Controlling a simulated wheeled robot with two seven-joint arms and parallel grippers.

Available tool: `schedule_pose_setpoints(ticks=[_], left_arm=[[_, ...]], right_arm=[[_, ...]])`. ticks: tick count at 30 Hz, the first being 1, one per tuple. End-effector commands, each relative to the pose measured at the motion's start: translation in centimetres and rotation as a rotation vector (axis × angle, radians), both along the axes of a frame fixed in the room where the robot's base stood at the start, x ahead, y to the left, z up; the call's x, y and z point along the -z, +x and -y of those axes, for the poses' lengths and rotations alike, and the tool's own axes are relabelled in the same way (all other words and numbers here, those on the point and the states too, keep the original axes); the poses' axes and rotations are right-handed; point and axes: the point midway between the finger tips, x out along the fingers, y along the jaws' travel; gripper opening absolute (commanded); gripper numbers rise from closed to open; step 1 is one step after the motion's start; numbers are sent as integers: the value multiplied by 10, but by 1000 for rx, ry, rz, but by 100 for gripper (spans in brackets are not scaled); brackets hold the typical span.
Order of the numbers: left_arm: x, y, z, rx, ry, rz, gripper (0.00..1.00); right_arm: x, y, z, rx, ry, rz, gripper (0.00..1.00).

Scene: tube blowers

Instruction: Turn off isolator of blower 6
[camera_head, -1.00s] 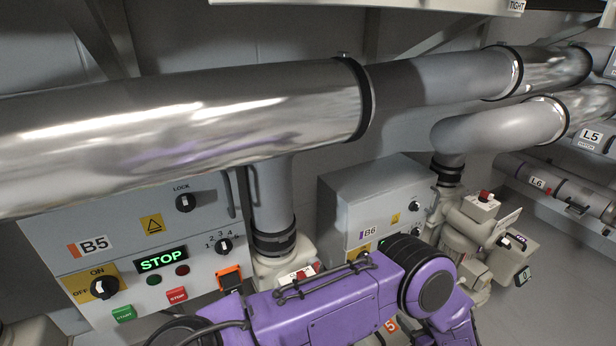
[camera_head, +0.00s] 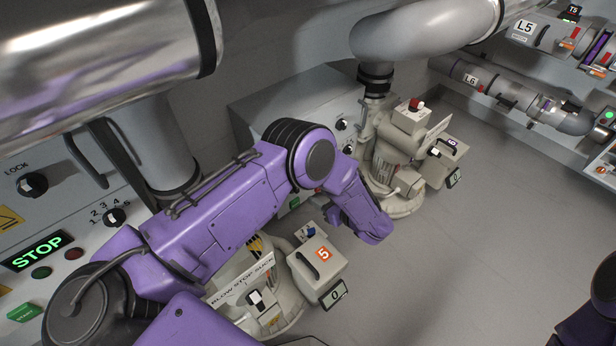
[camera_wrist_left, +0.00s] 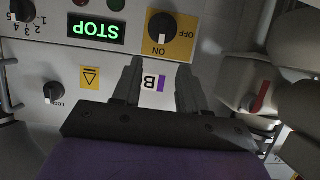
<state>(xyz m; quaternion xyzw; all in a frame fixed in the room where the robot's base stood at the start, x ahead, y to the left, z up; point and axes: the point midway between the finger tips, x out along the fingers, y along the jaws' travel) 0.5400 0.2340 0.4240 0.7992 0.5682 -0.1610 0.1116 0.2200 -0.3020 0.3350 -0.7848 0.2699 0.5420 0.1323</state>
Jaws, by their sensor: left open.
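The blower 6 panel box (camera_head: 262,98) stands behind my left arm in the head view, its front mostly hidden. In the left wrist view its front appears upside down, with a purple-marked label (camera_wrist_left: 152,82) partly covered by a finger. The isolator knob (camera_wrist_left: 162,27) is black on a yellow plate with ON and OFF; its white mark appears to face ON. A lit green STOP display (camera_wrist_left: 96,29) sits beside it. My left gripper (camera_wrist_left: 157,65) is open and empty, its fingers before the label, apart from the knob. My right gripper is not in view.
The blower 5 panel, with its STOP display (camera_head: 38,250), is at the left. The blower 5 unit (camera_head: 318,262) is below my arm, and another blower (camera_head: 398,150) stands beyond it. Large pipes (camera_head: 425,28) run overhead.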

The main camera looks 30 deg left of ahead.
Motion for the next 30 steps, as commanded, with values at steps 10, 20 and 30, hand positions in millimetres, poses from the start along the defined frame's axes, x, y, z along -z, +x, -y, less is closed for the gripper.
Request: schedule_pose_setpoints(ticks=[10, 20, 30], left_arm=[[29, 20, -61, -4, 1, 1, 43], [40, 31, -90, -1, 1, 0, 43], [40, 31, -90, 0, 0, 0, 0]], right_arm=[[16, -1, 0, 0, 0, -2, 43], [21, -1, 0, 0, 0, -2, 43], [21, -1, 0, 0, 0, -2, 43]])
